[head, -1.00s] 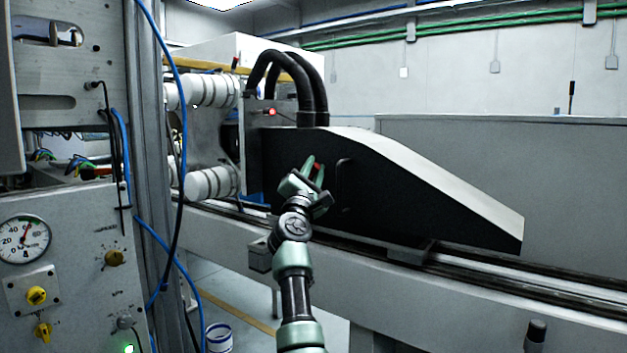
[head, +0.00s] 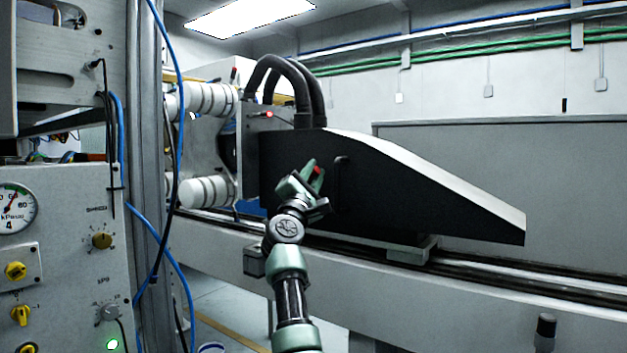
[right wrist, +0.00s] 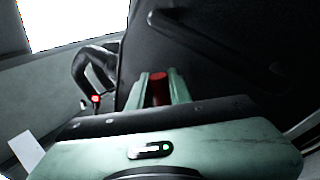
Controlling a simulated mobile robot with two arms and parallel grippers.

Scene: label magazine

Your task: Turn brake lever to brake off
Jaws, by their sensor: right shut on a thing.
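My right gripper (head: 313,171) is in front of the dark side of the wedge-shaped machine cover (head: 420,205). Its green fingers are shut on a red piece (head: 318,170). In the right wrist view the fingers (right wrist: 158,92) stand on both sides of this red, rounded end (right wrist: 158,86). It looks like the grip of the brake lever, but its shaft and pivot are hidden by the fingers and the gripper body. I cannot tell from its small visible part which way the lever points. My left gripper is not in view.
A dark handle (head: 340,186) stands just right of the gripper. Black hoses (head: 300,90) and a red lamp (head: 269,114) are above left. A panel with yellow knobs (head: 102,241) and hanging blue cables (head: 178,100) is at the left. A rail (head: 480,272) runs below the cover.

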